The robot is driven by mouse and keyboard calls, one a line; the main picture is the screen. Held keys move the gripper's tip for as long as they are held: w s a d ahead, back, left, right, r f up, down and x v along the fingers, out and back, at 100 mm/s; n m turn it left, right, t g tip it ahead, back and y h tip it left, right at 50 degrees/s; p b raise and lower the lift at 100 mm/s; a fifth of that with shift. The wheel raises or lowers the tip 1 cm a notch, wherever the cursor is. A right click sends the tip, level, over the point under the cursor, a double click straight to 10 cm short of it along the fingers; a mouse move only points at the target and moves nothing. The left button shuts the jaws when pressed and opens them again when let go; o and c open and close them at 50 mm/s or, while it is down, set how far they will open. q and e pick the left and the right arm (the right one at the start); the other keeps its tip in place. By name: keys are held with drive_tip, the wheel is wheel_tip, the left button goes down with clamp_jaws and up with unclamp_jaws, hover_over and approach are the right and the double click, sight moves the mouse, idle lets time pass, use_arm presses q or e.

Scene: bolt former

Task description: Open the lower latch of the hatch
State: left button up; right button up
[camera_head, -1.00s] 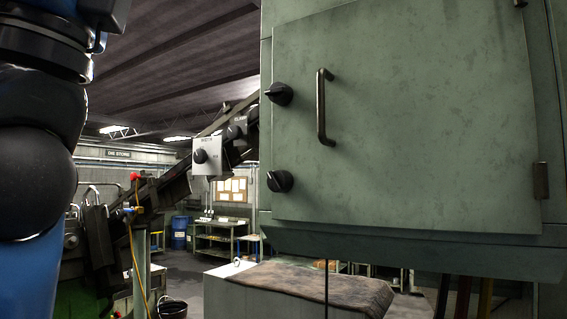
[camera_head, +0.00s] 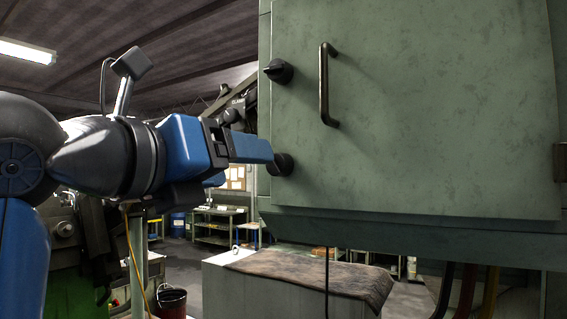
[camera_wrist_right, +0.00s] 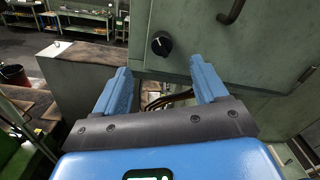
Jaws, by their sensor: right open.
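The lower latch (camera_head: 282,164) is a black round knob at the lower left edge of the grey-green hatch (camera_head: 430,120). My right gripper (camera_head: 258,158) reaches in from the left, its visible blue finger overlapping the upper part of this knob in the head view. The other finger is mostly hidden. In the right wrist view the gripper (camera_wrist_right: 159,66) is open and empty, and the lower latch (camera_wrist_right: 162,43) shows beyond and between the fingertips. I cannot tell that they touch. The upper latch (camera_head: 278,71) is a similar knob above. My left gripper is out of view.
A vertical bar handle (camera_head: 324,85) stands out from the hatch, right of the latches. A hinge (camera_head: 560,163) is at the right edge. Below is a block with a dark cloth (camera_head: 310,280). A bucket (camera_head: 172,302) stands on the floor at left.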

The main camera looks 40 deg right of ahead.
sight(272, 165)
drive_tip(key=shift+n, duration=0.3)
drive_tip(key=b+x, duration=0.1)
drive_tip(key=x, duration=0.7)
drive_tip(key=shift+d, duration=0.35)
drive_tip(key=shift+w+d+f+n, duration=0.1)
drive_tip(key=shift+n, duration=1.2)
drive_tip(key=n, duration=0.2)
drive_tip(key=shift+s+a+n+b, duration=0.3)
drive_tip(key=shift+a+n+b, duration=0.1)
drive_tip(key=shift+w+d+n, duration=0.2)
drive_tip(key=shift+d+n, duration=0.05)
drive_tip(key=shift+n, duration=0.65)
drive_tip(key=shift+s+a, duration=0.1)
